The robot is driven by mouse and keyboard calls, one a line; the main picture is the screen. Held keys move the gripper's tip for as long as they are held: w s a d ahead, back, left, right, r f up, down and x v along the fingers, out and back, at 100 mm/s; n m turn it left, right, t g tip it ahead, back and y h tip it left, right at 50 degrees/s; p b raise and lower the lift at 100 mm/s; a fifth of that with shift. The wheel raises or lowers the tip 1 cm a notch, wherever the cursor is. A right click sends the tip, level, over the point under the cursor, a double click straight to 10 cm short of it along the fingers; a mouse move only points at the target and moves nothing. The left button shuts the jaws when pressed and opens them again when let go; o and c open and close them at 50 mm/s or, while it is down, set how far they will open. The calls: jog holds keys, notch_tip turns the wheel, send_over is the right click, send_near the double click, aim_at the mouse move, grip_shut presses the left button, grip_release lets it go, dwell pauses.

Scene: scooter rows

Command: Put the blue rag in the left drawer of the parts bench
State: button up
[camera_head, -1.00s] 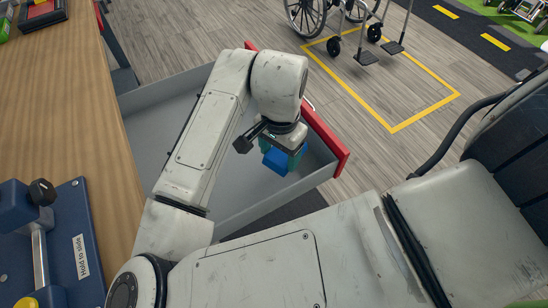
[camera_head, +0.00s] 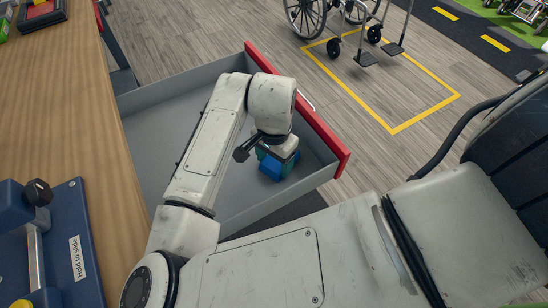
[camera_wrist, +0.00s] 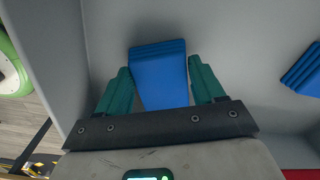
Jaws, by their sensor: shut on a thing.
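The blue rag (camera_head: 270,167) is a folded block. In the wrist view the rag (camera_wrist: 160,75) sits between the two teal fingers of my gripper (camera_wrist: 160,90), which is shut on it. My gripper (camera_head: 278,163) is down inside the open grey drawer (camera_head: 225,205) with the red front (camera_head: 310,122), near that front. I cannot tell if the rag touches the drawer floor. A second blue folded piece (camera_wrist: 303,70) shows at the right edge of the wrist view, apart from my gripper; I cannot make it out in the head view.
The wooden bench top (camera_head: 70,120) lies at the left, with a blue clamp fixture (camera_head: 75,235) on it. A wheelchair (camera_head: 335,25) stands beyond, by a yellow floor outline (camera_head: 425,75). A dark seat (camera_head: 515,145) is at the right. Much of the visible drawer floor is bare.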

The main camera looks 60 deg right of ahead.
aim_at(274, 163)
jog(key=o, duration=1)
notch_tip(274, 163, up, 12)
jog(key=shift+r+p, duration=0.2)
jog(key=shift+p, duration=0.7)
